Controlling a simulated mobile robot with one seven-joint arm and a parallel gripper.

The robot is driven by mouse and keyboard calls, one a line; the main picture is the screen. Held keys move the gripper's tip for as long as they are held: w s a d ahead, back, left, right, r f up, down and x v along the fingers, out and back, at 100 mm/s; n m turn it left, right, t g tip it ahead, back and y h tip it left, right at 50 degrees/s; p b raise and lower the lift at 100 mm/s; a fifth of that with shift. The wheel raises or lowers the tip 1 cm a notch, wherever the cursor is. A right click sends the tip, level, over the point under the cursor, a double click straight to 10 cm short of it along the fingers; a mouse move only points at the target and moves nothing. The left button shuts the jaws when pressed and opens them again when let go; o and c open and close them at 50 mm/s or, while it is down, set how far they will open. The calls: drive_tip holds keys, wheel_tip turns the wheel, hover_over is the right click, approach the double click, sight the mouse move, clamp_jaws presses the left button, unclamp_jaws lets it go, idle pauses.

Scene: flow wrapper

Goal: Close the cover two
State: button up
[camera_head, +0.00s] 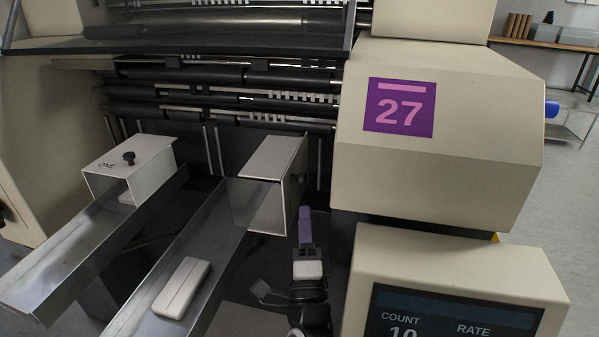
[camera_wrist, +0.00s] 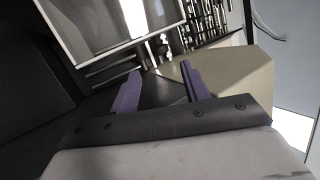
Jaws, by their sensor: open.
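Cover two (camera_head: 280,161) is the pale box-like cover at the head of the right-hand metal chute. In the wrist view a pale framed panel, seemingly this cover (camera_wrist: 105,28), fills the top left. My gripper (camera_head: 304,212) is just right of the cover's lower edge, apart from it as far as I can see. In the wrist view its two purple fingers (camera_wrist: 160,84) are spread with nothing between them.
Cover one (camera_head: 125,172), marked ONE with a black knob on top, sits over the left chute (camera_head: 90,245). A white packet (camera_head: 182,287) lies in the right chute (camera_head: 215,250). The beige housing marked 27 (camera_head: 440,165) and the display box (camera_head: 455,285) stand close right of my arm.

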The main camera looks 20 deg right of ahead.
sight(302, 179)
drive_tip(key=p+x, duration=0.3)
drive_tip(key=x, duration=0.7)
drive_tip(key=shift+w+r+p, duration=0.1)
drive_tip(key=shift+w+p, duration=0.1)
drive_tip(key=shift+p, duration=0.2)
clamp_jaws()
